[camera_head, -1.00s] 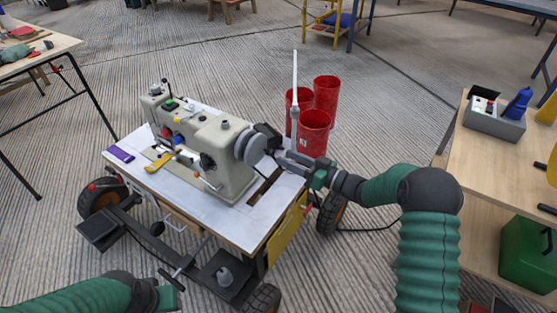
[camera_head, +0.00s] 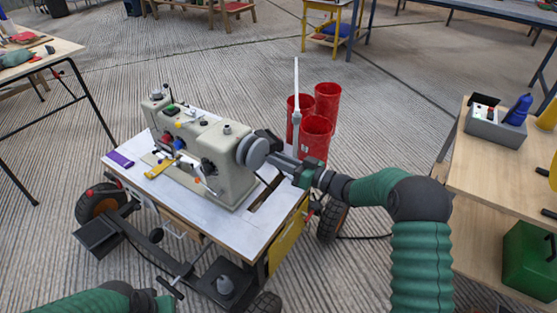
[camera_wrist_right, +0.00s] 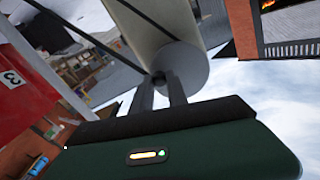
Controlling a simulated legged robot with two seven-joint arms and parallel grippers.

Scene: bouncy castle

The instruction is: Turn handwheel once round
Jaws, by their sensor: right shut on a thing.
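The handwheel (camera_head: 254,150) is a grey disc on the right end of a cream sewing machine (camera_head: 205,160), which stands on a white-topped wheeled table (camera_head: 225,220). My right gripper (camera_head: 273,158) reaches in from the right at the handwheel and is shut on it at its edge. In the right wrist view, the two dark fingers (camera_wrist_right: 161,92) meet the end of the pale round wheel (camera_wrist_right: 182,68); the exact contact is partly hidden. My left gripper (camera_head: 165,303) is low at the bottom left, away from the machine, and its jaws are not clear.
Several red bins (camera_head: 316,135) stand behind my right gripper. A wooden workbench (camera_head: 485,190) with a grey box (camera_head: 495,128) is at the right. A purple item (camera_head: 121,159) and a yellow item (camera_head: 160,168) lie on the machine's table.

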